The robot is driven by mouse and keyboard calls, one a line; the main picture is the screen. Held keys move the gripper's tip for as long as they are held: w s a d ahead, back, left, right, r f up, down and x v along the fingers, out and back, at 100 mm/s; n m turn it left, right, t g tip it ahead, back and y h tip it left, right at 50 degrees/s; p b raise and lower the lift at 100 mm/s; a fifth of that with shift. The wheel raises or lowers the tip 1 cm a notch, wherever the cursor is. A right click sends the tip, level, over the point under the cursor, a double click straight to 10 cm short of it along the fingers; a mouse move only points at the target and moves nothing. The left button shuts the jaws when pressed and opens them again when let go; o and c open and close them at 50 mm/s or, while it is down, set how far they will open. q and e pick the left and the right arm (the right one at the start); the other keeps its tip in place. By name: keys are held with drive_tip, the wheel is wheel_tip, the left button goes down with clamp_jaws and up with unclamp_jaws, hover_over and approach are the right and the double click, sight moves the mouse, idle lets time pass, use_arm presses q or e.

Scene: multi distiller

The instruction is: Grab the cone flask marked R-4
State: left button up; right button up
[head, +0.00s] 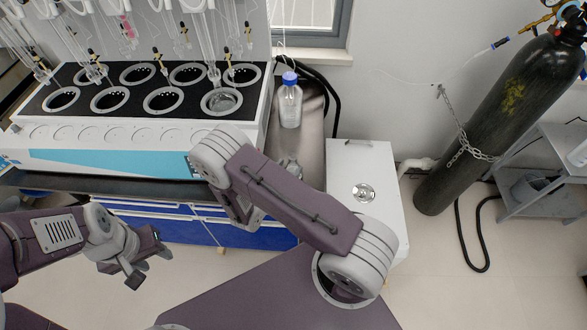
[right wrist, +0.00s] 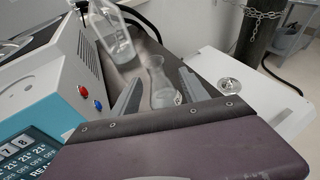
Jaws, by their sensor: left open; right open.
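A small clear cone flask (right wrist: 162,88) stands on the dark grey bench beside the distiller. In the right wrist view it shows between the two open fingers of my right gripper (right wrist: 160,94), and its lower edge is cut off by my own arm link. I cannot read an R-4 mark on it. In the head view only a bit of glass, likely this flask (head: 291,168), shows beside my right arm, which hides my right gripper there. My left gripper (head: 148,266) is open and empty, low in front of the distiller's cabinet.
A blue-capped clear bottle (head: 290,104) stands on the bench behind the flask. The multi distiller (head: 150,135) with round heating wells and glassware is at left. A white box (head: 372,160) is at right, then a chained dark gas cylinder (head: 500,115). Open floor lies right.

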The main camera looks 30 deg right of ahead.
sight(291, 164)
drive_tip(key=p+x, duration=0.1)
drive_tip(key=x, duration=0.4)
drive_tip(key=shift+w+f, duration=0.15)
drive_tip(key=shift+w, duration=0.05)
drive_tip(key=shift+a, duration=0.25)
drive_tip(key=c, duration=0.9)
drive_tip(key=shift+d, duration=0.1)
clamp_jaws()
drive_tip(key=shift+s, duration=0.1)
